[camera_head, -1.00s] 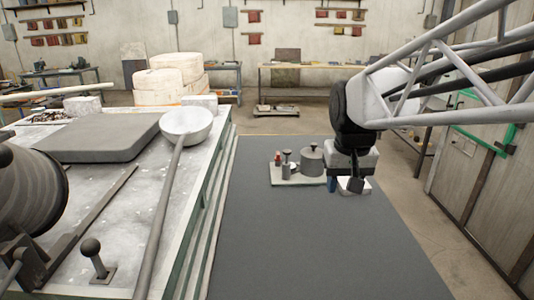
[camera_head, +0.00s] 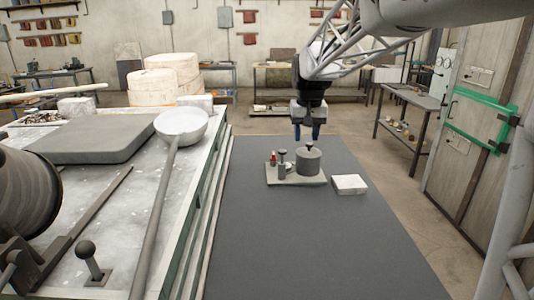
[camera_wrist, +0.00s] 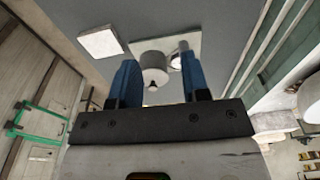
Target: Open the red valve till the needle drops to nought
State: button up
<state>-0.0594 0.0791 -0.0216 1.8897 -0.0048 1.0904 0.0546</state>
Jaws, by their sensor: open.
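A small red piece (camera_head: 274,157), likely the red valve, stands at the left back of a flat grey plate (camera_head: 312,181). A grey cylinder with a knob on top (camera_head: 308,161) stands on the plate's right half. A thin dark-topped post (camera_head: 282,168) stands at its left, with a small pale round part (camera_head: 289,166) beside it, perhaps the gauge; no needle can be read. My gripper (camera_head: 308,138) is open and empty, with blue fingers pointing down above the cylinder. In the wrist view, the cylinder (camera_wrist: 153,66) shows between the fingers; I cannot make out the red piece there.
A white block (camera_head: 349,184) lies on the dark mat (camera_head: 300,240) right of the plate. A bench with a long-handled ladle (camera_head: 181,124) stands at the left. The mat's front is clear. A side table (camera_head: 410,98) stands at the back right.

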jog(key=w+a+f, duration=0.2)
jog(key=w, duration=0.6)
jog(key=w+a+f, duration=0.1)
jog(key=w+f, duration=0.1)
jog(key=w, duration=0.5)
jog(key=g, duration=0.1)
send_over(273, 153)
notch_tip(273, 153, down, 9)
jog(key=shift+w+d+f, duration=0.1)
jog(key=shift+w+f, duration=0.1)
jog(key=shift+w, duration=0.05)
jog(key=shift+f, duration=3.85)
jog(key=shift+c, duration=0.4)
grip_shut()
